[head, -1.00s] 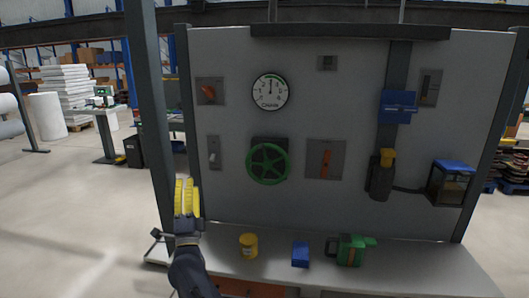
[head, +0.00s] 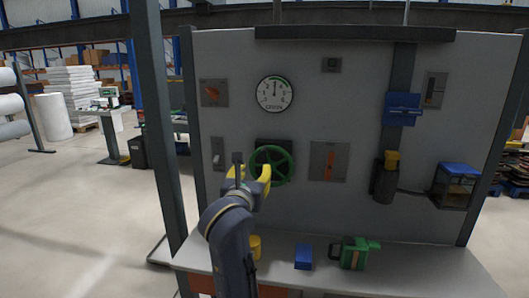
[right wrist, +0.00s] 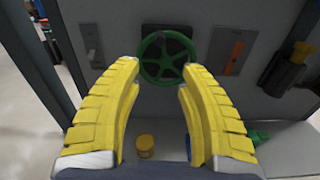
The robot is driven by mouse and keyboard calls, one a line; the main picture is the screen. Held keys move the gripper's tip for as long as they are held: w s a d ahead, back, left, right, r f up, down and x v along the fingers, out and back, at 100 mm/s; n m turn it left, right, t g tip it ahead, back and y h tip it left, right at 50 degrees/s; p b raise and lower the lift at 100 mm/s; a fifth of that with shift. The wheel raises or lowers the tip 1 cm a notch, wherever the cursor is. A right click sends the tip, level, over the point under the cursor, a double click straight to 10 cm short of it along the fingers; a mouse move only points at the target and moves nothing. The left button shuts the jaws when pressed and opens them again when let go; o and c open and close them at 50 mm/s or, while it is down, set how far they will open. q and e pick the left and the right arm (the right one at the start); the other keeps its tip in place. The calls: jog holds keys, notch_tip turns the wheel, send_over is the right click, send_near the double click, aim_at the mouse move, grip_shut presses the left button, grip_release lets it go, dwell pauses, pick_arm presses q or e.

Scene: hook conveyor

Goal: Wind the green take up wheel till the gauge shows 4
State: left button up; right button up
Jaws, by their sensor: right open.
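The green wheel (head: 291,164) is mounted on the grey upright panel, on a dark square plate. The round white gauge (head: 274,93) is above it; its needle looks roughly upright, and the numbers are too small to read surely. My right gripper (head: 254,175) has yellow fingers and is in front of the wheel's lower left part, covering some of its rim. In the right wrist view the fingers (right wrist: 161,68) are open and empty, with the wheel (right wrist: 164,57) beyond and between their tips. I see no contact with it. My left gripper is not in view.
A lever plate (head: 329,160) is right of the wheel and a switch (head: 217,155) left of it. A yellow tub (right wrist: 145,147), a blue box (head: 303,257) and a green can (head: 354,252) stand on the shelf below. A dark post (head: 160,120) rises at left.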

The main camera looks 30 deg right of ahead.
aim_at(263, 152)
jog(key=x, duration=1.6)
jog(key=shift+w+d, duration=0.1)
jog(key=shift+d, duration=0.15)
jog(key=shift+c, duration=0.3)
grip_shut()
